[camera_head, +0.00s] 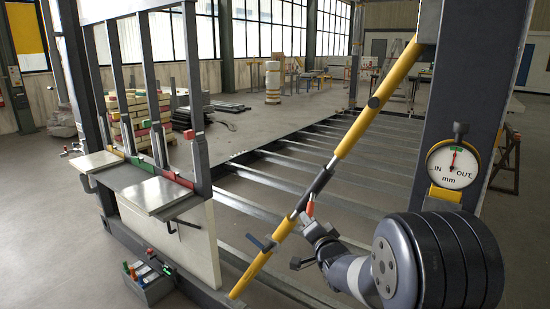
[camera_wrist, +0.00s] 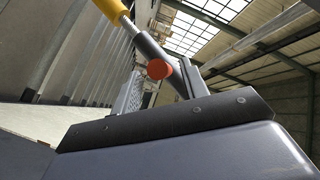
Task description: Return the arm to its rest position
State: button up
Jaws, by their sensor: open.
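My gripper (camera_head: 309,224) is open at the end of my arm, close to the lower half of the yellow diagonal brace (camera_head: 375,103). In the wrist view its two fingers (camera_wrist: 161,82) stand apart. A grey bar with an orange-red round end (camera_wrist: 158,69) shows between them, and the brace's yellow part (camera_wrist: 112,10) lies beyond. In the head view a small red end (camera_head: 310,207) shows just above the fingers, beside the brace's dark middle section (camera_head: 320,181). I cannot tell whether a finger touches the bar.
A dial gauge (camera_head: 453,166) marked IN and OUT is on the dark post (camera_head: 458,90) at right. A blue-grey lever (camera_head: 262,243) sits on the lower brace. Steel crossbars (camera_head: 340,205) span the frame floor. A tool box (camera_head: 150,281) stands at lower left.

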jog(key=x, duration=0.4)
jog(key=shift+w+p, duration=0.3)
jog(key=shift+w, duration=0.1)
jog(key=shift+d, duration=0.15)
jog(key=shift+f, duration=0.1)
